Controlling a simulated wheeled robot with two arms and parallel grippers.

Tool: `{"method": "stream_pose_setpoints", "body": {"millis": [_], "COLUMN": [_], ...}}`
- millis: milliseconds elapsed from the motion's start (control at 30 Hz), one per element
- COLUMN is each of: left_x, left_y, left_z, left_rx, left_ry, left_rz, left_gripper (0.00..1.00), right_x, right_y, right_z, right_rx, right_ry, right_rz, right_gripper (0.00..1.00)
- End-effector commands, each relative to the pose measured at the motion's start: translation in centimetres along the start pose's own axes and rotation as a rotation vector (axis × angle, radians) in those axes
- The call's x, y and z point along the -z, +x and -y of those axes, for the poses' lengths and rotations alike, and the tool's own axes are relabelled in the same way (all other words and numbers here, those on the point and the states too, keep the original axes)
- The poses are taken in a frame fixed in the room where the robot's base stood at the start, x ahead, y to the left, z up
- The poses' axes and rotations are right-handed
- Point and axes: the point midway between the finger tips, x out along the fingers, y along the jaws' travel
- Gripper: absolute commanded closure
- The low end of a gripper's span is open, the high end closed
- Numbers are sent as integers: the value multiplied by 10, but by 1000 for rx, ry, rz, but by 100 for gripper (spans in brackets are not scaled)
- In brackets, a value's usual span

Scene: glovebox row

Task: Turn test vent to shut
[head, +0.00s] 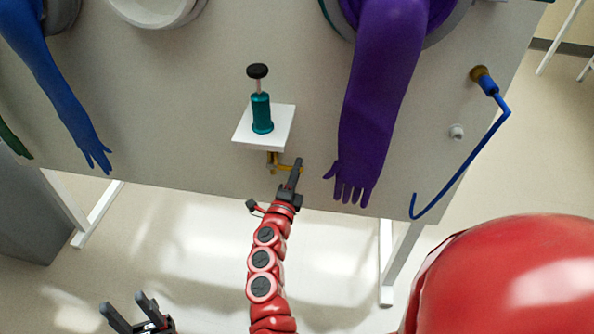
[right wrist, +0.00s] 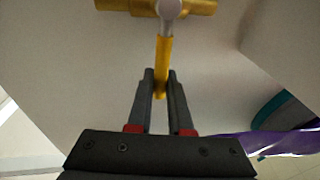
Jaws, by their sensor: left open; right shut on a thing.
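A brass valve with a yellow lever, which I take as the test vent, sits under a small white shelf in the head view. Its brass body (head: 272,159) is partly hidden by the shelf, and the lever (head: 284,168) points to the right. In the right wrist view the brass pipe (right wrist: 197,7) runs across the top and the yellow lever (right wrist: 164,55) comes down from it. My right gripper (head: 295,172) is shut on the lever's end, with a finger on each side. My left gripper (head: 134,306) is open and empty at the bottom left, away from the panel.
The white shelf (head: 246,130) holds a teal cylinder (head: 262,114) with a black knob. A purple glove (head: 375,100) hangs close right of the valve; a blue glove (head: 58,85) hangs left. The floor below is clear.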

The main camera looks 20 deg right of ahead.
Motion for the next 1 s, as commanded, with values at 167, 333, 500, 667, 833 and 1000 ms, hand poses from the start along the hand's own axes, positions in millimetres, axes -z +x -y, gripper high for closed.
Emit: {"method": "stream_pose_setpoints", "body": {"millis": [167,333,500,667,833,1000], "left_x": [0,0,0,0,0,0], "left_y": [0,0,0,0,0,0], "left_z": [0,0,0,0,0,0], "left_rx": [0,0,0,0,0,0], "left_ry": [0,0,0,0,0,0], "left_rz": [0,0,0,0,0,0], "left_gripper": [50,50,50,50,50,50], "right_x": [-1,-1,-1,0,-1,0], "right_y": [-1,-1,-1,0,-6,-34], "right_z": [-2,-2,-2,-1,-1,-2], "right_rx": [-4,-4,-3,-2,-3,-3], "right_ry": [2,1,1,0,0,-1], "right_rz": [2,3,2,1,2,3], "right_gripper": [100,73,52,52,52,52]}}
